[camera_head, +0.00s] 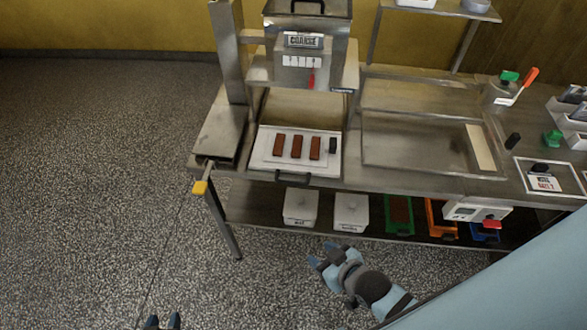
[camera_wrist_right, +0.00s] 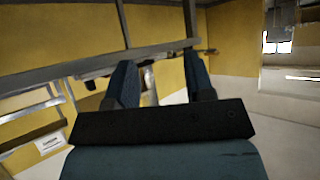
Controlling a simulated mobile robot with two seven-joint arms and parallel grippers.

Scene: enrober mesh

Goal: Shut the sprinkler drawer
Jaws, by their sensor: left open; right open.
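The sprinkler drawer (camera_head: 268,161) is a white tray with a dark handle (camera_head: 307,178) along its front. It sticks out at the front of the metal sprinkler (camera_head: 303,62), which bears a "COARSE" label. Several brown bars (camera_head: 297,147) and a small black piece lie on the drawer. My right gripper (camera_head: 320,254) is open and empty, in front of the table and below the drawer handle, apart from it. Its two fingers also show spread in the right wrist view (camera_wrist_right: 160,78). My left gripper (camera_head: 163,321) shows only its fingertips at the bottom edge, open, far from the drawer.
White bins (camera_head: 300,207) and coloured crates (camera_head: 399,214) stand on the lower shelf. A white box with a red button (camera_head: 478,215) hangs at the front right. The floor at left is clear.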

